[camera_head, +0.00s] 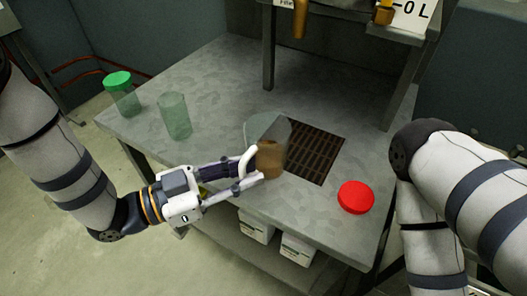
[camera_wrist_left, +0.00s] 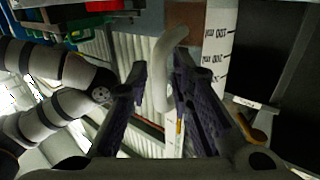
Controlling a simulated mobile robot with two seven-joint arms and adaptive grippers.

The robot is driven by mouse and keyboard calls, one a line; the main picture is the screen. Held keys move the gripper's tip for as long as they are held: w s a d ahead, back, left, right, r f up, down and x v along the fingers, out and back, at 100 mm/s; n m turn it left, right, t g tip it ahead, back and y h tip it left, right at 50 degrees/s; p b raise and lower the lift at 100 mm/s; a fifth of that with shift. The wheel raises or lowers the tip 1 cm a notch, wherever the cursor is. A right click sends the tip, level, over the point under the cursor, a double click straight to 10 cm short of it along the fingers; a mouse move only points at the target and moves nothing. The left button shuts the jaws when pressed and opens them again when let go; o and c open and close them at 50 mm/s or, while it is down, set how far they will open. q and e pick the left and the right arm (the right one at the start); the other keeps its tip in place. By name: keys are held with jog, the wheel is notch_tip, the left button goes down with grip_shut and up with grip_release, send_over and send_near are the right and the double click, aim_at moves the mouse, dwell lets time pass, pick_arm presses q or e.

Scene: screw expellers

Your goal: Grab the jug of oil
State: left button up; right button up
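The jug of oil (camera_head: 270,150) is clear, with brown oil low in it. It stands on the grey table beside the dark grate. Its pale curved handle (camera_head: 247,160) faces my left gripper (camera_head: 252,173). In the left wrist view, the handle (camera_wrist_left: 166,62) shows between the tips of the two dark fingers of my left gripper (camera_wrist_left: 160,68). The fingers are apart, and I cannot tell whether either touches the handle. My right arm shows at the right of the head view; its gripper is not visible.
The grey table (camera_head: 215,85) carries a green-lidded jar (camera_head: 122,95), an open clear jar (camera_head: 174,116), a red lid (camera_head: 355,197) and a dark grate (camera_head: 318,150). A machine frame (camera_head: 269,50) rises behind. White boxes (camera_head: 297,249) sit below the tabletop.

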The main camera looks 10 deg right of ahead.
pick_arm(q)
grip_shut()
